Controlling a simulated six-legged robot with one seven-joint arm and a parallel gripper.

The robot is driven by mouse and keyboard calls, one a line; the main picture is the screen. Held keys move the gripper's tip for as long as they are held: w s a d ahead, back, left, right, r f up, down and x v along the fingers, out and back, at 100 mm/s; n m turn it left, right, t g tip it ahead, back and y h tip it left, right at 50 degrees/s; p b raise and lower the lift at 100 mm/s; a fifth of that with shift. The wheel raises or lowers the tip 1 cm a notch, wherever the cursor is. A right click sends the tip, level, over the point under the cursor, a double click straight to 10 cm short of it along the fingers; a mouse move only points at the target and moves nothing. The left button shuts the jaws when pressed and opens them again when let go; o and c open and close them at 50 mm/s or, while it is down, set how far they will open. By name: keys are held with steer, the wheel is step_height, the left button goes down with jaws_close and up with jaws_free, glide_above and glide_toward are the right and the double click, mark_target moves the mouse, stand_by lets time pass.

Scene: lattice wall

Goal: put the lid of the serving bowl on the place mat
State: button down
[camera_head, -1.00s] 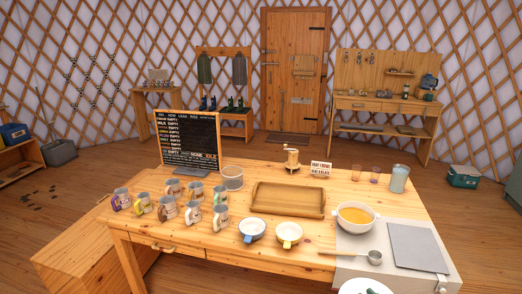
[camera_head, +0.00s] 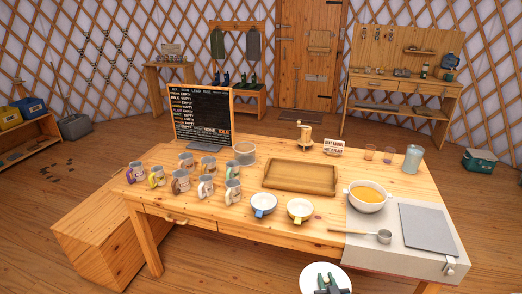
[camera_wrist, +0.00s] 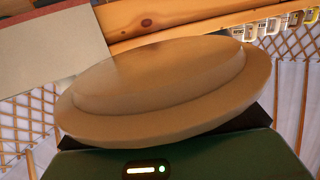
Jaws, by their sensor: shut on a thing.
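The serving bowl (camera_head: 351,199) is white with two handles, uncovered, and holds orange soup. It stands at the right of the table on a pale cloth (camera_head: 372,246). A flat grey rectangle (camera_head: 428,228), which looks like the place mat, lies bare on that cloth, right of the bowl. The round pale lid (camera_head: 312,274) is off the bowl, in front of the table's near edge at the bottom of the head view. My gripper (camera_head: 328,281) is shut on it. In the wrist view the lid (camera_wrist: 165,85) fills the middle and hides the fingertips.
A ladle (camera_head: 383,237) lies on the cloth's left part, in front of the bowl. A tall grey tumbler (camera_head: 412,159) stands behind the mat.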

mark_target(309, 278)
steer(key=shift+w+a, duration=0.25)
steer(key=shift+a, duration=0.35)
steer(key=shift+h, duration=0.3)
steer(key=a+r, duration=0.1)
steer(key=w+a, duration=0.1)
steer(key=a+r, duration=0.1)
steer(key=a, duration=0.1)
steer(key=shift+w+r, duration=0.35)
steer(key=shift+w+a+r, duration=0.1)
steer(key=shift+a+r, duration=0.3)
steer(key=shift+a, duration=0.05)
steer(key=shift+d, duration=0.1)
stand_by(0.5)
